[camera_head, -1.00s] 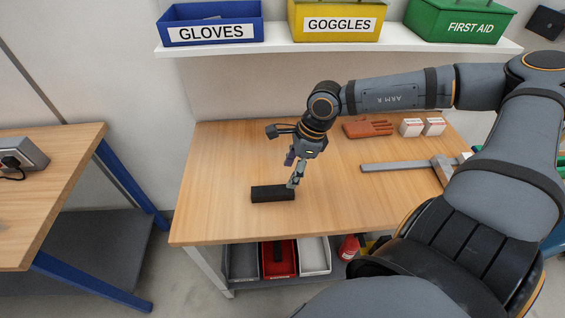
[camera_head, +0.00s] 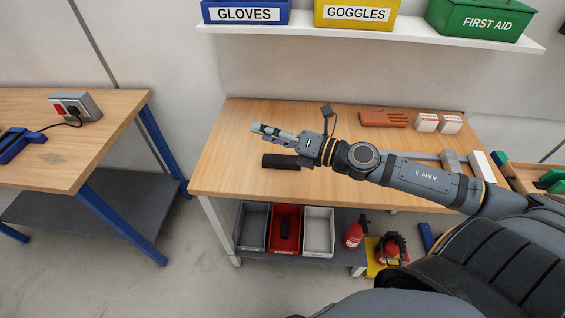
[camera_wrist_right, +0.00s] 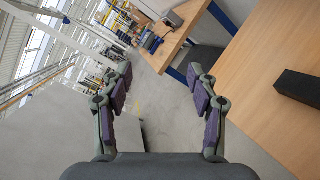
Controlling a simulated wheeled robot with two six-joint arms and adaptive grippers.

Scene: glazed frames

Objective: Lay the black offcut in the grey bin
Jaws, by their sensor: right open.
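The black offcut (camera_head: 281,161) is a dark bar lying flat on the wooden workbench top. It also shows at the right edge of the right wrist view (camera_wrist_right: 298,87). My right gripper (camera_head: 260,130) is open and empty, pointing left above the bench, apart from the offcut. Both spread fingers show in the wrist view (camera_wrist_right: 160,78) with nothing between them. The grey bin (camera_head: 250,246) is the left one of three open bins on the shelf under the bench. My left gripper is not in view.
A red bin (camera_head: 284,248) with a dark object inside and a pale bin (camera_head: 318,253) stand beside the grey one. A fire extinguisher (camera_head: 355,234) is to their right. A brown glove (camera_head: 384,119) and small boxes lie at the bench's back. A second bench (camera_head: 100,108) stands left, beyond a floor gap.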

